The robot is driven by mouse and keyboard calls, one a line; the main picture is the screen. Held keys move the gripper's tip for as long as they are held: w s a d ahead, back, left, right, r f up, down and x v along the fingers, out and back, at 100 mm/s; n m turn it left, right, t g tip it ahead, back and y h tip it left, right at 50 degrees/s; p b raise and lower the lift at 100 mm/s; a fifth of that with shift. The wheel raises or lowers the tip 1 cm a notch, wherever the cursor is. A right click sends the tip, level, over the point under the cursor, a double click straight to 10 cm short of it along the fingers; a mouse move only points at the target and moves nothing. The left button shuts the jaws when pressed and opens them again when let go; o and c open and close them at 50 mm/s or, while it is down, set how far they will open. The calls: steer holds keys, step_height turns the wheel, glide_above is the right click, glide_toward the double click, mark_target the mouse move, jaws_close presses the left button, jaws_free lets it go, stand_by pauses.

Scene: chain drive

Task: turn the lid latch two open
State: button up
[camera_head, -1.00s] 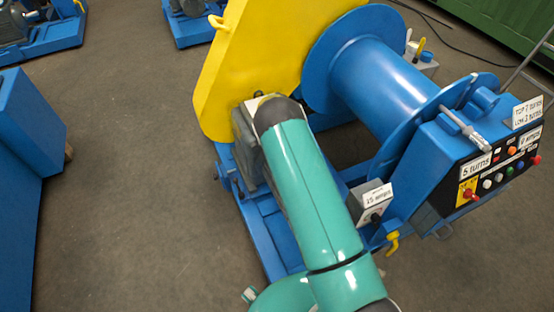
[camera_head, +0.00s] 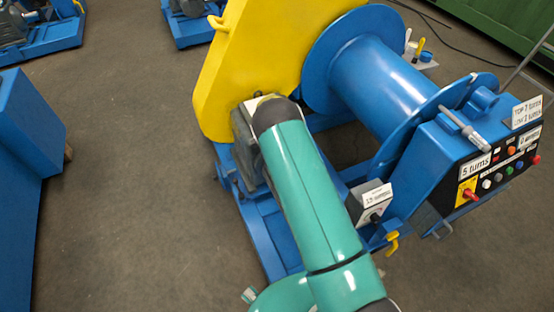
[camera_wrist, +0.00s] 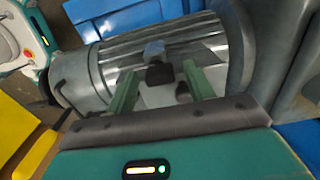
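In the wrist view my gripper (camera_wrist: 159,70) shows two green fingers spread apart, in front of a ribbed grey motor housing (camera_wrist: 112,60). A small dark block with a grey top (camera_wrist: 156,54) sits between and beyond the fingers, with clear gaps on both sides. I cannot tell whether this is lid latch two. A second small dark knob (camera_wrist: 183,92) is near the right finger. In the head view my green arm hides the gripper and most of the motor (camera_head: 246,140) beside the yellow guard (camera_head: 240,65).
A blue drum (camera_head: 385,85) and a control box (camera_head: 440,150) with labels and coloured buttons stand to the right. A small grey labelled box (camera_head: 370,203) is close beside my arm. A blue block (camera_head: 25,130) is at the left. Bare floor (camera_head: 130,180) lies between.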

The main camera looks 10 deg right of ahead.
steer(key=shift+r, duration=0.1)
step_height(320, 180, up, 14)
stand_by(0.5)
steer(key=shift+f, duration=0.2)
steer(key=s+r+n+t, duration=0.1)
steer(key=s+r+n, duration=0.1)
steer(key=s+r, duration=0.5)
steer(key=s+r+n+t+y, duration=0.1)
steer(key=s+r+n, duration=0.2)
steer(key=r, duration=0.8)
steer(key=s+r+n+t, duration=0.1)
steer(key=s+r+n, duration=0.1)
steer(key=s+r, duration=0.5)
steer(key=s+r+n+t, duration=0.1)
steer(key=s+r+n, duration=0.2)
steer(key=s, duration=0.4)
steer(key=s+r+n, duration=0.2)
steer(key=s+n, duration=0.1)
steer(key=s, duration=0.4)
steer(key=s+r+n+t+h, duration=0.1)
steer(key=s+r+n, duration=0.2)
steer(key=s, duration=0.4)
steer(key=shift+a+r+t, duration=0.3)
steer(key=shift+a+r, duration=0.05)
